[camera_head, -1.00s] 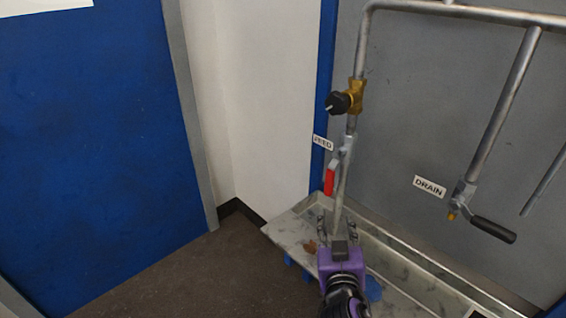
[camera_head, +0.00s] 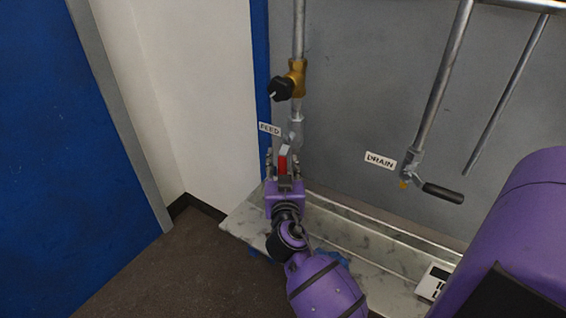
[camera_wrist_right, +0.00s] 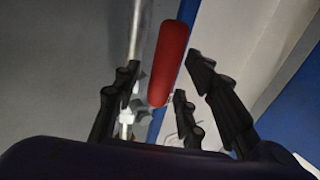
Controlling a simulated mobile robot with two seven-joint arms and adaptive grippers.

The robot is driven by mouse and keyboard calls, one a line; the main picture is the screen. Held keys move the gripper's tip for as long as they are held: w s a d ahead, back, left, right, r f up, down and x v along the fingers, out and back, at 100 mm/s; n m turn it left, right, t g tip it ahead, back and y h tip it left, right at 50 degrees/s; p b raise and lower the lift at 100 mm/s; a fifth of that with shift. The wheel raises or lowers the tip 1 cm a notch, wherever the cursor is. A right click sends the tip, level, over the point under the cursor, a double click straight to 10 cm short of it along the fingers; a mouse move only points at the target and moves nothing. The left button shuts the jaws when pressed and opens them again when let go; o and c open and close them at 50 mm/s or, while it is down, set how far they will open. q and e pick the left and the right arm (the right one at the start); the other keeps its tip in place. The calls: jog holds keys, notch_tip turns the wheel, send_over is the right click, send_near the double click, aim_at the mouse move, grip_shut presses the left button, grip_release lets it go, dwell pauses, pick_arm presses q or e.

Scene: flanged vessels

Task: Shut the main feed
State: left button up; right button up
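The feed valve's red lever (camera_head: 283,160) hangs below the FEED label (camera_head: 270,128) on the left vertical pipe. In the right wrist view the red lever (camera_wrist_right: 170,62) stands between the fingers, with a gap on each side. My right gripper (camera_head: 284,164) is at the lever, with its fingers open around it; they also show in the wrist view (camera_wrist_right: 165,95). I see no clear contact. The gripper hides the lower part of the pipe in the head view. My left gripper is not in view.
A brass valve with a black knob (camera_head: 281,90) sits above the lever. To the right is the DRAIN label (camera_head: 381,161) with a black-handled valve (camera_head: 442,192). A metal tray (camera_head: 350,238) runs below. A blue door (camera_head: 60,160) stands at left.

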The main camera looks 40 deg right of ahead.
jog(key=shift+w, duration=0.2)
grip_shut()
dwell(0.4)
